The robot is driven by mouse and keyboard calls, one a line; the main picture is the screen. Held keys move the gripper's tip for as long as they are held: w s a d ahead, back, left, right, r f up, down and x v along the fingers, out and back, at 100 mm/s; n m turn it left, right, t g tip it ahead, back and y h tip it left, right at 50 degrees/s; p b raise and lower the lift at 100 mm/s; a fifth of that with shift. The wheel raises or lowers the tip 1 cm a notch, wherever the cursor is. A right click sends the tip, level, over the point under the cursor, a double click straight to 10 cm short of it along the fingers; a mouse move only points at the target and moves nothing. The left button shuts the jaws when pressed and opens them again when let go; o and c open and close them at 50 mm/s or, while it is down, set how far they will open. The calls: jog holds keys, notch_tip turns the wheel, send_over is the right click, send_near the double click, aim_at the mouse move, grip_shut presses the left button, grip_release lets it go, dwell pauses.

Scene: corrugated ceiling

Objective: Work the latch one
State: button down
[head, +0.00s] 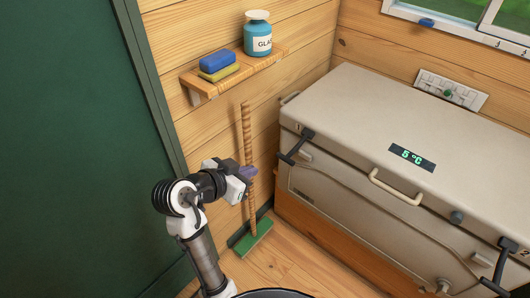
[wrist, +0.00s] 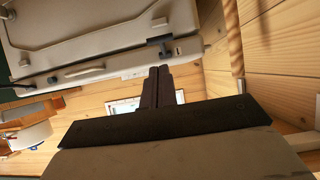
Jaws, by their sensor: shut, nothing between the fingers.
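Latch one (head: 295,147) is a black lever at the left front of the beige chest (head: 340,108), by a small mark 1. It slants down across the lid seam; I cannot tell if it is fastened. My gripper (head: 247,172) is left of this latch, apart from it, with dark purple fingers together and empty. In the wrist view the chest is upside down, and a dark latch (wrist: 165,49) shows just beyond my fingertips (wrist: 160,70). A second black latch (head: 501,263) is at the chest's right front, by a mark 2.
A broom (head: 248,150) leans on the wall behind my gripper. A wooden shelf (head: 222,82) above holds sponges and a bottle. A cream handle (head: 394,188) sticks out of the chest front. A green panel (head: 70,140) fills the left.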

aim_at(284, 160)
jog(key=p+x, duration=0.3)
jog(key=x, duration=1)
jog(key=shift+w+d+f, duration=0.1)
jog(key=shift+w+d, duration=0.1)
jog(key=shift+f, duration=0.1)
